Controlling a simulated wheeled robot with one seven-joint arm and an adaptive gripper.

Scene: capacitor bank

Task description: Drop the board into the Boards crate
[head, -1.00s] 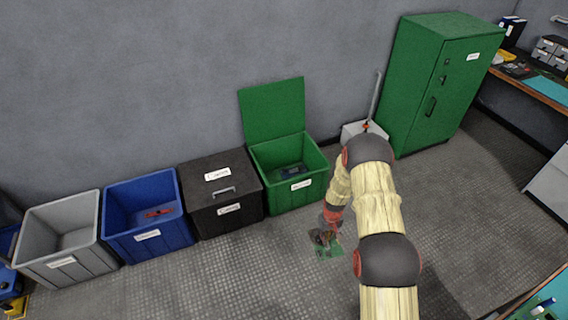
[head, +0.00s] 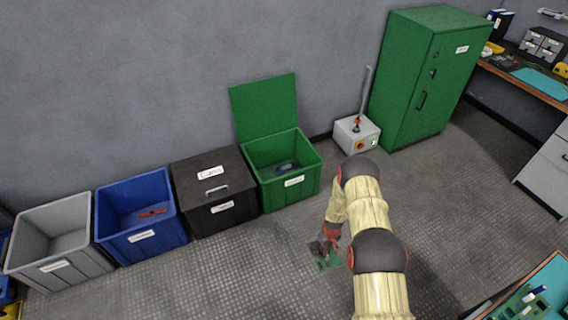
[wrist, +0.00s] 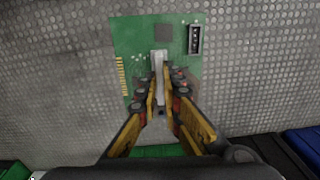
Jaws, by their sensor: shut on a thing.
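My gripper (wrist: 159,95) is shut on a green circuit board (wrist: 185,70), which has a dark chip, a black connector and gold edge contacts. In the head view the board (head: 329,263) hangs over the open floor, in front of and to the right of the green crate. The gripper (head: 326,246) is partly hidden by its own wrist there. The green crate (head: 283,195) stands with its lid (head: 264,107) raised against the wall and a dark blue item (head: 286,167) inside. The crate labels are too small to read, so I cannot tell which is Boards.
A black crate (head: 213,197) with its lid shut, a blue crate (head: 143,235) holding a red item (head: 152,212), and an open grey crate (head: 55,255) line the wall leftwards. A pale box (head: 356,136) and green cabinet (head: 425,80) stand right. The floor between is clear.

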